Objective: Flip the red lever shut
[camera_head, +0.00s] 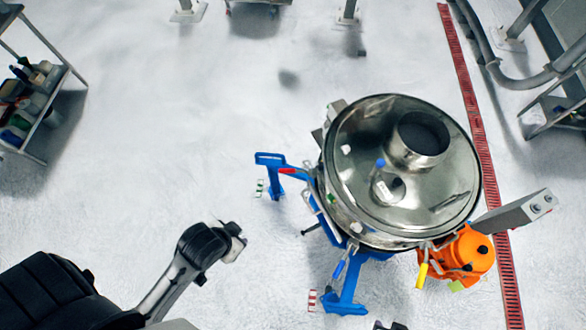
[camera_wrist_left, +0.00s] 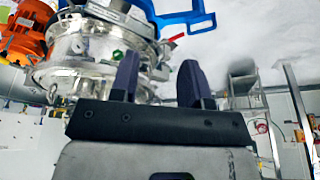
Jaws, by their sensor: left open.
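The red lever (camera_head: 288,171) is a short red handle on the left side of the round steel sifter (camera_head: 345,200), beside the blue frame (camera_head: 270,160). It points outward to the left in the head view. In the left wrist view the small red lever (camera_wrist_left: 177,37) shows beyond the fingertips, beside the steel body (camera_wrist_left: 85,45). My left gripper (camera_head: 238,240) is below and left of the lever in the head view, clearly apart from it. In the left wrist view, my left gripper (camera_wrist_left: 160,75) has its two dark fingers spread, with nothing between them. My right gripper is not visible.
An orange motor (camera_head: 460,255) and a yellow handle (camera_head: 422,275) are at the sifter's lower right. A blue leg (camera_head: 345,300) stands at the front. A shelf cart (camera_head: 40,110) is at the far left. The pale floor between cart and sifter is mostly clear.

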